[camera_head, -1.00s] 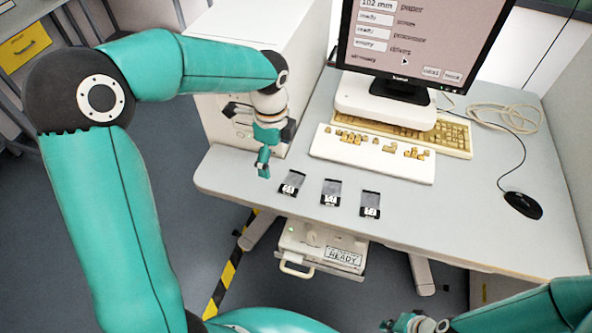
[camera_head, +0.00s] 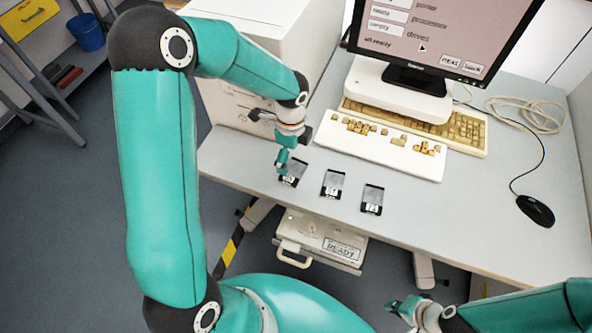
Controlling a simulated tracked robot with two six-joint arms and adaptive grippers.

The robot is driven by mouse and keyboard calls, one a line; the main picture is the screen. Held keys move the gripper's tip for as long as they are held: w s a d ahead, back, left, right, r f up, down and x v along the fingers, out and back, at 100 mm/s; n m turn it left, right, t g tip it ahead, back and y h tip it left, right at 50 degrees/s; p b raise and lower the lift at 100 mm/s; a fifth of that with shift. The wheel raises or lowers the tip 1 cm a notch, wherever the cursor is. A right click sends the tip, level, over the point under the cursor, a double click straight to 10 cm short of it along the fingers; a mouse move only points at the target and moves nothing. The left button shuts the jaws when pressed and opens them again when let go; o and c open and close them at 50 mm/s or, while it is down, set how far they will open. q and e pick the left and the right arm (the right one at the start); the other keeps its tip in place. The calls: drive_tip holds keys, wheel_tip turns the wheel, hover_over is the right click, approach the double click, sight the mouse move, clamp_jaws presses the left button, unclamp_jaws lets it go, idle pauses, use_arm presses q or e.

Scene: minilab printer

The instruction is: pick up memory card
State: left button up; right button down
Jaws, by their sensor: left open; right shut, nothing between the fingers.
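Three small dark memory cards with pale labels lie in a row near the table's front edge: a left card (camera_head: 291,175), a middle card (camera_head: 332,184) and a right card (camera_head: 372,199). My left gripper (camera_head: 281,168) points down at the upper left edge of the left card and partly covers it. It is open, and whether it touches the card cannot be told. My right gripper (camera_head: 398,306) is shut and empty, low in the picture in front of the table, away from the cards.
A keyboard (camera_head: 375,147) lies behind the cards, with a monitor (camera_head: 425,40) beyond it. A mouse (camera_head: 535,209) is at the right. A white printer-like box (camera_head: 262,30) stands at the left. A drawer unit marked READY (camera_head: 320,240) is under the table edge.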

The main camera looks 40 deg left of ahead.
sight(293, 171)
use_arm(q)
drive_tip(key=shift+w+f, duration=0.1)
drive_tip(key=shift+f, duration=2.9)
drive_tip(key=shift+d, duration=0.1)
clamp_jaws()
